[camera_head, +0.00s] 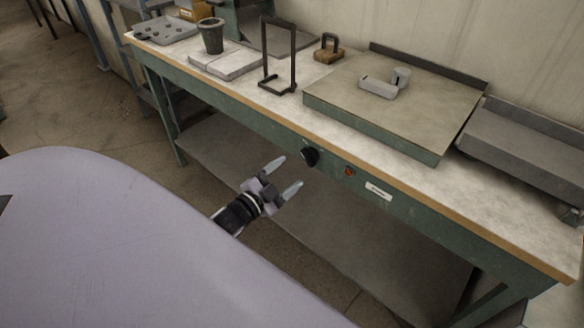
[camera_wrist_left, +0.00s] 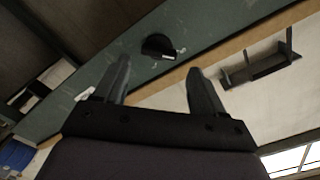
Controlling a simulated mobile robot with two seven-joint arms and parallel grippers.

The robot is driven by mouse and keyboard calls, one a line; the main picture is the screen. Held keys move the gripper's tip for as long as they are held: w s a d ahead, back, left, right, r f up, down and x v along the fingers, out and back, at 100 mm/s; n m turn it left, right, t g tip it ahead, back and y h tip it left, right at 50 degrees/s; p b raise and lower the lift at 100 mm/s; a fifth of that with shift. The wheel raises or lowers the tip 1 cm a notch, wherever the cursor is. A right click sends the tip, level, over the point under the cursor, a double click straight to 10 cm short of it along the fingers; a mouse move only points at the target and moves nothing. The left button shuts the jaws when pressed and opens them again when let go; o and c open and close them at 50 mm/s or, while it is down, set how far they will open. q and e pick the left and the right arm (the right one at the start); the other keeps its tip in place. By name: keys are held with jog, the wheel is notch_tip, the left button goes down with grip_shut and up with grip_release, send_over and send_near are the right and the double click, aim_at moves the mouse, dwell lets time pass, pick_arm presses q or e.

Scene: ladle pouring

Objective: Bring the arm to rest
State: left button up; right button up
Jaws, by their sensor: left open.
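My left gripper (camera_head: 287,179) is open and empty in the head view, in front of the workbench's green front panel and below the level of its top. In the left wrist view its two fingers (camera_wrist_left: 160,80) stand apart with nothing between them. A black knob (camera_head: 311,157) on the panel is close beyond the fingertips; it also shows in the left wrist view (camera_wrist_left: 158,46). A dark crucible-like cup (camera_head: 211,36) stands upright on pale slabs (camera_head: 222,62) on the bench. My right gripper is not in view.
The workbench (camera_head: 520,216) has a wooden front edge and a lower shelf (camera_head: 350,262). On top are a black upright frame (camera_head: 281,86), a wooden block with a handle (camera_head: 328,52), a green raised plate (camera_head: 400,105) bearing a small grey ladle-like piece (camera_head: 379,87), and a tray (camera_head: 165,30).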

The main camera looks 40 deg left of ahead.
pick_arm(q)
jog(key=shift+s, duration=0.2)
dwell(0.5)
jog(key=s+d+f+n+g, duration=0.3)
jog(key=s+d, duration=0.4)
jog(key=s, duration=0.2)
jog(key=s+d+f+n+g+h, duration=0.1)
jog(key=s+d+f+n+g, duration=0.2)
jog(key=s+d, duration=0.5)
jog(key=shift+s+f+n+g, duration=0.25)
jog(key=shift+s+n+g, duration=0.45)
jog(key=shift+s, duration=0.45)
